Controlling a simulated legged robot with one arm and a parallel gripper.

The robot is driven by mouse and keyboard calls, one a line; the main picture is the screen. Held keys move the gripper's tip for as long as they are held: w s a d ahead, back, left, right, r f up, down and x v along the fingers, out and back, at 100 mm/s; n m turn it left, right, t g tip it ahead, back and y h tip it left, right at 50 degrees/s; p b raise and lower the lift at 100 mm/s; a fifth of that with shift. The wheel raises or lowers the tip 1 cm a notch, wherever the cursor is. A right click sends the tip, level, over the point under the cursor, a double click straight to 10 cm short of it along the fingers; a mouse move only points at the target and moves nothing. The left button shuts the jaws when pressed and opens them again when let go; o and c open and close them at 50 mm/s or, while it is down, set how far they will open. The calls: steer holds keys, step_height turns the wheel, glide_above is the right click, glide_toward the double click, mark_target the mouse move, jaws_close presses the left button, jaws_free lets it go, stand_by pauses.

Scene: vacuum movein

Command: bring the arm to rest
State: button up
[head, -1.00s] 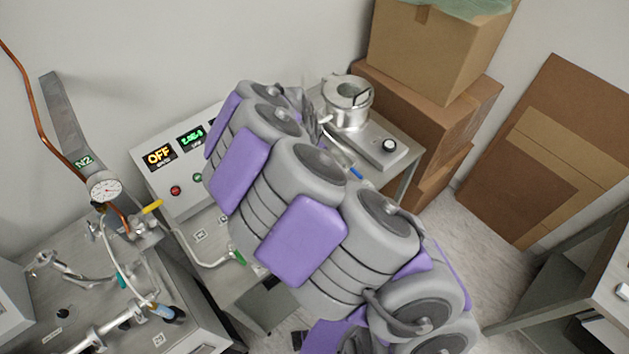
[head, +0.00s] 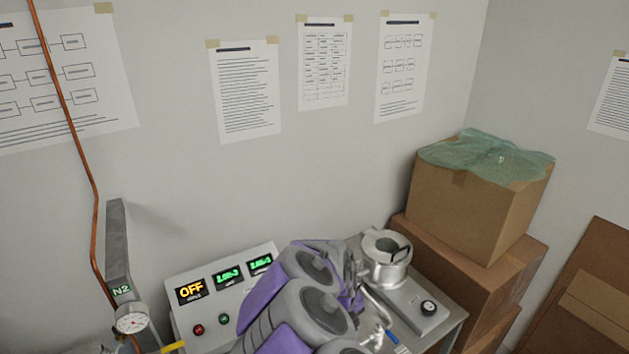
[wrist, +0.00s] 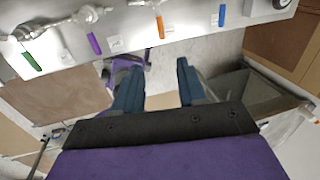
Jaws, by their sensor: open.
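My arm, grey with purple pads, reaches up from the bottom of the head view in front of the bench. My gripper (wrist: 157,88) shows in the wrist view with its two blue fingers apart and nothing between them. In the head view the gripper (head: 354,282) is small and partly hidden by my arm, just left of the metal vessel. The gripper hangs over the floor in front of a bench edge in the wrist view, apart from the coloured valve handles.
The metal vessel (head: 387,257) stands on a hotplate-like base (head: 412,311). A control box (head: 224,289) reads OFF. An N2 gauge (head: 131,318) is at left. Cardboard boxes (head: 470,212) are stacked at right. Green (wrist: 32,62), purple (wrist: 94,43), orange (wrist: 161,27) and blue (wrist: 222,15) handles line the bench.

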steer(key=s+d+r+n+g+y+b, duration=0.1)
steer(key=s+d+r+n+b, duration=0.15)
steer(key=s+n, duration=0.4)
steer(key=s+d+r+n+b, duration=0.2)
steer(key=s+d+n+b, duration=0.1)
steer(key=s+n, duration=0.3)
steer(key=s+f+n+g+b, duration=0.1)
steer(key=s+n+b, duration=0.1)
steer(key=s+n, duration=0.6)
steer(key=s+f+n+y+b, duration=0.1)
steer(key=s+f+n+b, duration=0.1)
steer(key=s+n, duration=0.7)
steer(key=shift+s+a+g+b, duration=0.15)
steer(key=shift+s+g+b, duration=0.25)
steer(key=shift+s+b, duration=0.6)
steer(key=shift+s, duration=0.15)
steer(key=shift+c, duration=0.4)
